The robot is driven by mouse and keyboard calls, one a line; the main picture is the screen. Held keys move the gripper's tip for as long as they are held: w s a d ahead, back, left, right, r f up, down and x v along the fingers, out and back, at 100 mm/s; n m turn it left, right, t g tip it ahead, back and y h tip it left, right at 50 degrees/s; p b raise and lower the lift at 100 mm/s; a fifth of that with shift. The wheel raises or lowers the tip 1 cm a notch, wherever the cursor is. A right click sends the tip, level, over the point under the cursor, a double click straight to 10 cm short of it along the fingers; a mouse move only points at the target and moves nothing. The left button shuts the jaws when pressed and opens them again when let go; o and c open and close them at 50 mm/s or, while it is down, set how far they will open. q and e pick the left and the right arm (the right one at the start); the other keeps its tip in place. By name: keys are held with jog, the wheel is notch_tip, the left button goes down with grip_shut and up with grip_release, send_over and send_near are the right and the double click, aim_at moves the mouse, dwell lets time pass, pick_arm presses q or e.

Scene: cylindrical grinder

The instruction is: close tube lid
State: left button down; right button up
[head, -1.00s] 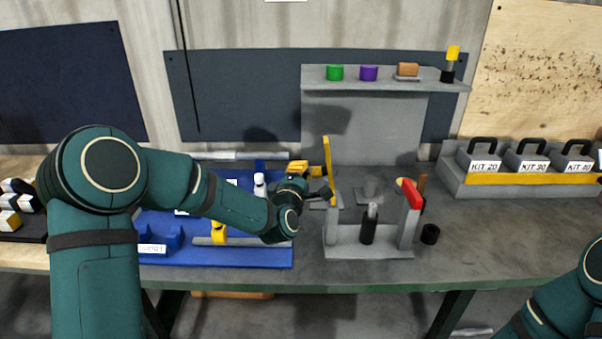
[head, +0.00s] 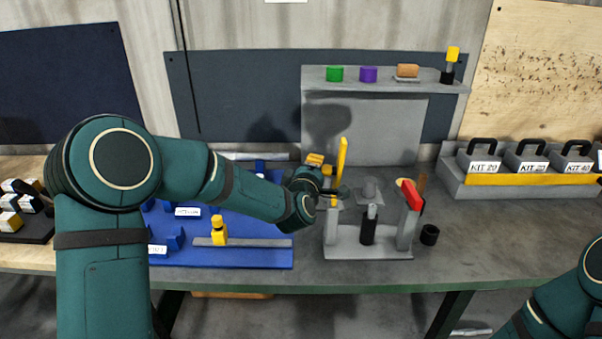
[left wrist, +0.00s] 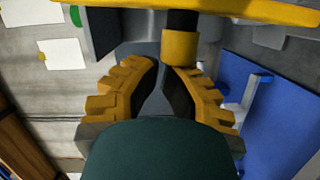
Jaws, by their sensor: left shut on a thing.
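A tall yellow bar (head: 342,158) stands slightly tilted at the left end of a grey fixture (head: 368,252); I cannot tell for sure whether it is the lid. A black tube-like cylinder with a grey top (head: 368,228) stands upright in the fixture. My left gripper (head: 328,186) is at the yellow bar's lower part. In the left wrist view, its yellow fingers (left wrist: 160,80) are at a yellow knob on a black stem (left wrist: 181,48), below a yellow bar (left wrist: 230,10). It is shut on this knob, though the contact is partly hidden. My right gripper is out of view.
A red-topped post (head: 411,195) rises at the fixture's right end, with a black cap-like piece (head: 429,235) beside it. A blue tray (head: 225,255) lies left. A grey shelf (head: 425,85) with small parts stands behind; kit boxes (head: 525,180) are right. The front right bench is clear.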

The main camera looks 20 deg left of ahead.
pick_arm(q)
jog(key=shift+w+d+f+m+g+y+p, duration=0.55)
jog(key=shift+w+d+f+m+p, duration=0.25)
jog(key=shift+d+m+p, duration=1.5)
jog(key=shift+w+d+f+m+g+y+p, duration=0.6)
jog(key=shift+d+m+p, duration=0.95)
jog(key=shift+d, duration=1.4)
jog(key=shift+w+d+f+m+g+y+p, duration=0.45)
jog(key=shift+w+d+f+m+p, duration=0.8)
jog(key=shift+d+m, duration=1.25)
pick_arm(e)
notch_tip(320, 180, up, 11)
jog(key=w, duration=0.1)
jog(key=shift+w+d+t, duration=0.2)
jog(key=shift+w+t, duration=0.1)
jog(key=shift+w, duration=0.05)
pick_arm(q)
jog(key=shift+s+d+r, duration=0.1)
jog(key=shift+s, duration=0.3)
jog(key=shift+r+p, duration=0.1)
jog(key=shift+p, duration=0.2)
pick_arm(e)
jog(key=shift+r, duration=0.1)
